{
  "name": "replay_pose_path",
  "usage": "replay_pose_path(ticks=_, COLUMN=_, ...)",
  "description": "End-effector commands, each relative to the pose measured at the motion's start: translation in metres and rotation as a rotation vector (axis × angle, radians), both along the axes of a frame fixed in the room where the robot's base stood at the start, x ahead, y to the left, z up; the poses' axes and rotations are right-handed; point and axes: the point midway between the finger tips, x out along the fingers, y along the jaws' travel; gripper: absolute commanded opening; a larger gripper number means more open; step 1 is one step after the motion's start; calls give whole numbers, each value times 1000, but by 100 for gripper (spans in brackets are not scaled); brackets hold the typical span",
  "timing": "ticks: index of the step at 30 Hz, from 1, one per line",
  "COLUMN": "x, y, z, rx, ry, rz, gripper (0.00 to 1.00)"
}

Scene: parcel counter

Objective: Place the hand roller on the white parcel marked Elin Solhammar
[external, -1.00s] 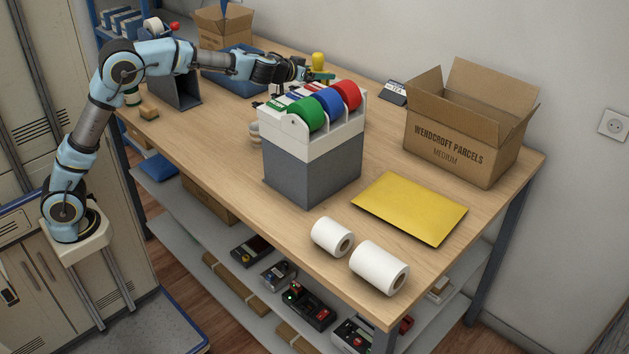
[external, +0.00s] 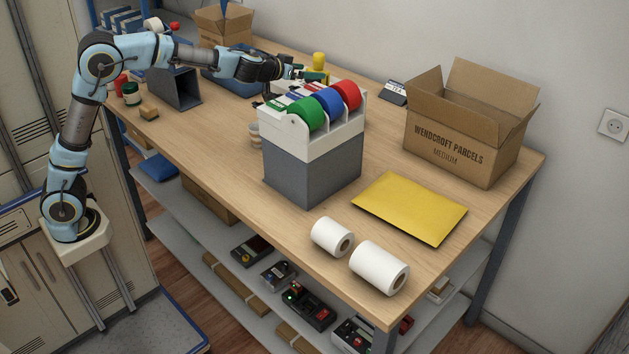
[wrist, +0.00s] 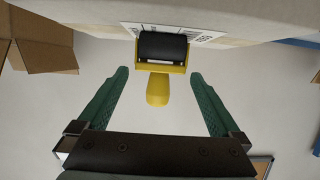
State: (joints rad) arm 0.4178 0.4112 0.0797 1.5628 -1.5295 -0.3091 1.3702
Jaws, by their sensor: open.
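The hand roller, with a yellow handle and frame and a black drum, shows in the wrist view (wrist: 157,92). Its drum rests against a pale parcel (wrist: 85,14) that bears a white label with barcodes; the name cannot be read. My gripper (wrist: 159,74) is open, its green fingers on either side of the handle and apart from it. In the external view, the roller's yellow handle (external: 319,61) stands upright just beyond my gripper (external: 318,75). The parcel is largely hidden there behind the tape dispenser.
The tape dispenser (external: 312,170) with green, blue and red rolls stands close in front of my gripper. An open cardboard box (external: 460,145), a yellow envelope (external: 410,207) and two white rolls (external: 378,267) lie to the right. A blue tray (external: 222,84) lies behind my arm.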

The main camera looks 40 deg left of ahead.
Motion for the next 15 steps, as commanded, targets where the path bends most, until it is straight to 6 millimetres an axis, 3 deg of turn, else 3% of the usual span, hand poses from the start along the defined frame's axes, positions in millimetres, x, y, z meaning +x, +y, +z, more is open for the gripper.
replay_pose_path(ticks=6, x=-42, y=0, z=18, rx=1, ry=-2, rz=-3, gripper=100)
replay_pose_path(ticks=15, x=-64, y=0, z=24, rx=0, ry=0, rz=0, gripper=100)
